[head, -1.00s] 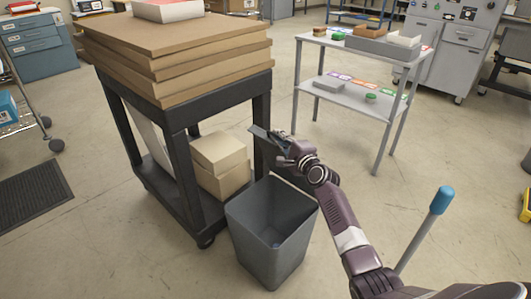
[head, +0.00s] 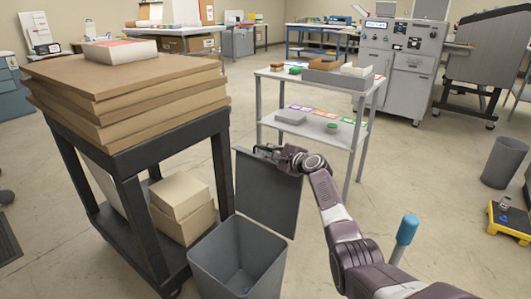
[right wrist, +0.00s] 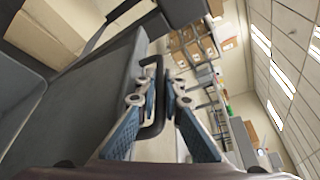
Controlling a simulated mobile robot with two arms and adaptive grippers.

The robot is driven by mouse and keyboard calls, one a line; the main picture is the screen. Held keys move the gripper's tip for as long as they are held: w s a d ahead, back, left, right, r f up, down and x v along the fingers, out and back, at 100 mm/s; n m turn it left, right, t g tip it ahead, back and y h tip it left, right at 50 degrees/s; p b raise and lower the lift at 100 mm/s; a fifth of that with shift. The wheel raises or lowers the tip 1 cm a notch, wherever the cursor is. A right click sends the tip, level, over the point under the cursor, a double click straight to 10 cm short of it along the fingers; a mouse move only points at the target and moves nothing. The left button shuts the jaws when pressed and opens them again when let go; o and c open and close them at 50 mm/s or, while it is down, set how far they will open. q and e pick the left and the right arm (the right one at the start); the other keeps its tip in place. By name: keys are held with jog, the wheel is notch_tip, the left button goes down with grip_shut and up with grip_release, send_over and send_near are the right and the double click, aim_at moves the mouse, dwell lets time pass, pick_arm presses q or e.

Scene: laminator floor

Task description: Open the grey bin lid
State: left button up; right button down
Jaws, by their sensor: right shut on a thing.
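The grey bin (head: 207,272) stands on the floor at the bottom of the head view, with its top uncovered and its inside showing. Its grey lid (head: 267,195) stands raised, nearly upright, at the far side of the bin's rim. My right gripper (head: 264,151) is at the lid's top edge, shut on the lid's handle. In the right wrist view the dark looped handle (right wrist: 156,110) sits between the blue-padded fingers, and the lid's grey panel (right wrist: 75,105) spreads to the left. My left gripper is in neither view now.
A dark cart (head: 128,165) with stacked brown boards stands close left of the bin, cartons on its lower shelf. A light-grey two-tier table (head: 268,100) is behind the lid.

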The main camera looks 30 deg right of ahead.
jog(key=shift+r, duration=0.1)
jog(key=c, duration=2.3)
grip_release()
jog(key=v, duration=1.2)
